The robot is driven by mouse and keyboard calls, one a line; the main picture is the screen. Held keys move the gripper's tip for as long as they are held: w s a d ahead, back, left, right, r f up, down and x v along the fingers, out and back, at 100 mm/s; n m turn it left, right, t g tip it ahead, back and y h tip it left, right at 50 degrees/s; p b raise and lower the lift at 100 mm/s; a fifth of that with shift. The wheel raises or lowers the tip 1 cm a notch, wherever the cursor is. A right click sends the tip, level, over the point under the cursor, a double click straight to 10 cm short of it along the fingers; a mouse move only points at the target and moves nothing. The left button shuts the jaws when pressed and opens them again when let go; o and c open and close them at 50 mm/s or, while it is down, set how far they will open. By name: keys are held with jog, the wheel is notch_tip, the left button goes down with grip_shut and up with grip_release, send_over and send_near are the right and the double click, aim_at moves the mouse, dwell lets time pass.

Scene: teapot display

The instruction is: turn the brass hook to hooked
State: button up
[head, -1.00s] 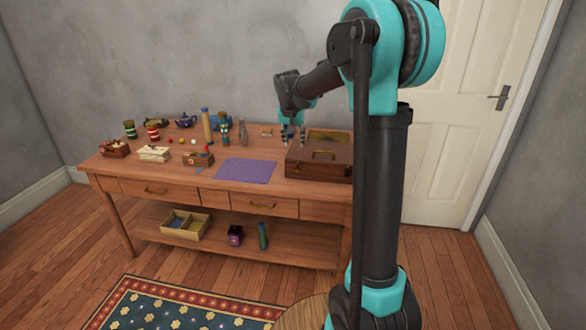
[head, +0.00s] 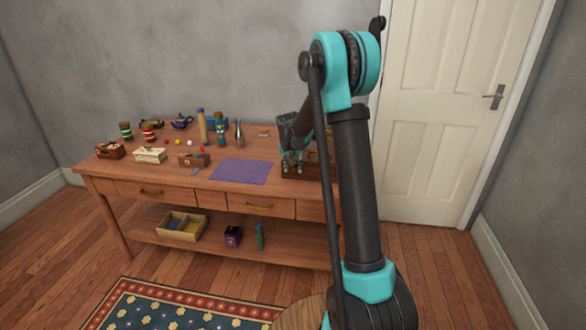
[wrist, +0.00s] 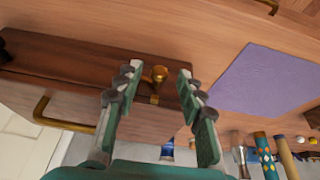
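A brass piece with a round knob (wrist: 159,73), seemingly the brass hook, sits on the brown wooden box (wrist: 90,62) in the wrist view, with a small brass plate (wrist: 155,99) close by. I cannot tell how far the hook is turned. My gripper (wrist: 157,70) is open, with one finger on each side of the knob and visible gaps between. In the head view my gripper (head: 292,162) is at the box (head: 296,172) at the right of the table, and my arm hides much of the box. The hook cannot be made out there.
A purple mat (head: 241,171) lies left of the box. A grey bottle (head: 239,134), a tan cylinder (head: 202,127) and a blue teapot (head: 181,121) stand farther back. The box's brass handle (wrist: 42,112) sticks out.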

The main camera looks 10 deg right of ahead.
jog(key=shift+w+f, duration=0.1)
jog(key=shift+f, duration=0.15)
grip_shut()
